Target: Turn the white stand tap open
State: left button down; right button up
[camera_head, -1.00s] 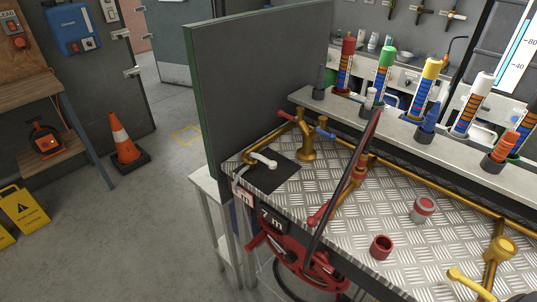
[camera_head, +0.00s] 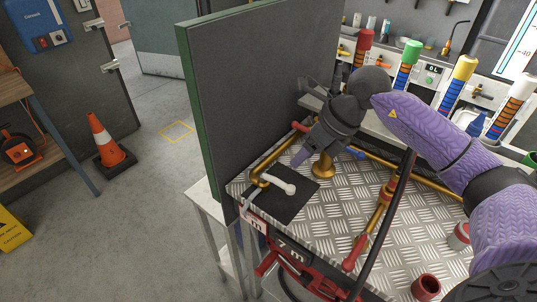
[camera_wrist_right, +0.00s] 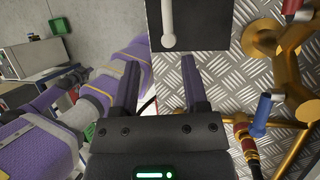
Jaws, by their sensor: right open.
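The white stand tap (camera_head: 278,183) has a white lever on a bent brass pipe, above a black mat near the left end of the metal-topped bench. In the right wrist view the white lever (camera_wrist_right: 168,28) hangs down from the top edge, just beyond the fingertips. My right gripper (camera_head: 301,157) comes in from the right, above and behind the tap in the head view. In the right wrist view its two fingers (camera_wrist_right: 160,62) are apart with nothing between them, and I see no contact with the lever.
A brass fitting with red and blue levers (camera_wrist_right: 262,105) stands close to the right of the gripper. A tall dark panel (camera_head: 265,90) borders the bench's left end. A black hose (camera_head: 388,225) crosses the bench. A red cup (camera_head: 426,287) stands near the front.

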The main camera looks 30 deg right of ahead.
aim_at(285, 184)
jog(key=x, duration=0.2)
jog(key=b+x, duration=0.1)
jog(key=x, duration=0.2)
jog(key=d+x, duration=0.1)
jog(key=x, duration=0.2)
jog(key=shift+s+f+b, duration=0.3)
jog(key=shift+f, duration=0.1)
jog(key=shift+w+a+f, duration=0.1)
jog(key=shift+a+f, duration=0.05)
jog(key=shift+f, duration=0.25)
pick_arm(q)
jog(key=shift+s+f, duration=0.6)
jog(key=shift+f, duration=0.25)
pick_arm(e)
grip_shut()
